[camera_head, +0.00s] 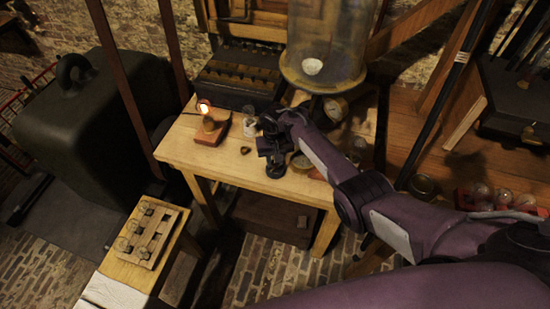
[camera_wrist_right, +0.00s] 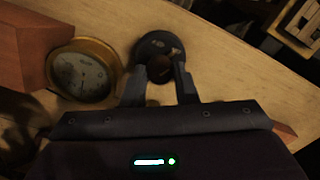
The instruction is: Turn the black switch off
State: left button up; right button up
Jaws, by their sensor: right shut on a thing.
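The black switch (camera_wrist_right: 150,44) has a round dark base and a small brownish knob (camera_wrist_right: 160,68) on top. In the head view the switch (camera_head: 276,171) sits near the table's front edge, partly hidden by my gripper. My right gripper (camera_head: 269,149) comes down over it from the right. In the wrist view its fingertips (camera_wrist_right: 159,76) stand on either side of the knob and are shut on it. A lit bulb (camera_head: 204,108) glows orange on a wooden block (camera_head: 212,133). My left gripper is not in view.
A brass-rimmed gauge (camera_wrist_right: 84,75) stands close beside the switch. A large glass jar (camera_head: 325,45) and a dark battery box (camera_head: 238,78) are at the back. A small side table (camera_head: 118,285) bears a wooden rack (camera_head: 145,233). The left front of the worktable (camera_head: 185,155) is clear.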

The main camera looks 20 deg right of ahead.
jog(key=n, duration=1.1)
jog(key=shift+n+b, duration=0.4)
jog(key=shift+n, duration=1.5)
jog(key=o, duration=1)
